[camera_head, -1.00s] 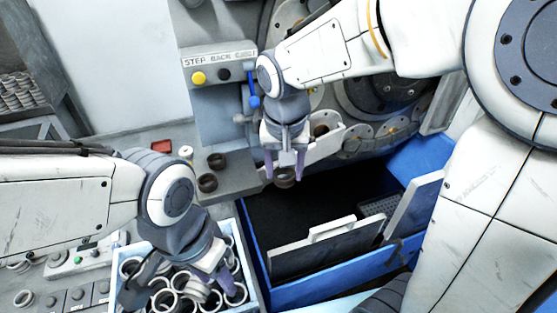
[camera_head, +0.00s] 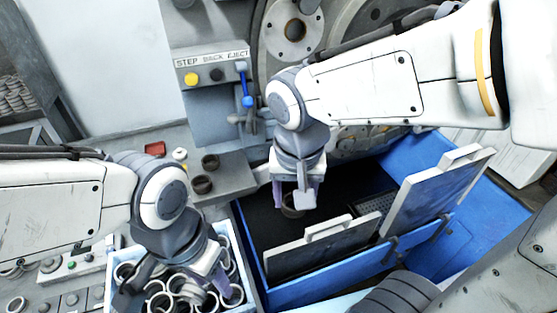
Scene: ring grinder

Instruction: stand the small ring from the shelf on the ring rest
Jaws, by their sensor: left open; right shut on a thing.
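My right gripper (camera_head: 292,203) hangs over the dark interior of the blue bin, shut on a small dark brown ring (camera_head: 290,211). The gripper partly hides this ring. Two similar dark rings, a rear one (camera_head: 210,162) and a front one (camera_head: 202,184), sit on the grey shelf (camera_head: 233,182) left of the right gripper. My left gripper (camera_head: 178,287) is open, low over the pale blue crate of larger metal rings. Whether its fingers touch any ring cannot be told. I cannot pick out the ring rest with certainty.
The blue bin (camera_head: 340,285) has upright white-edged panels (camera_head: 320,250) near its front and right. The grinder (camera_head: 295,30) and its control box (camera_head: 212,78) with a blue lever stand behind. The ring crate (camera_head: 112,258) stands at the front left, beside button panels.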

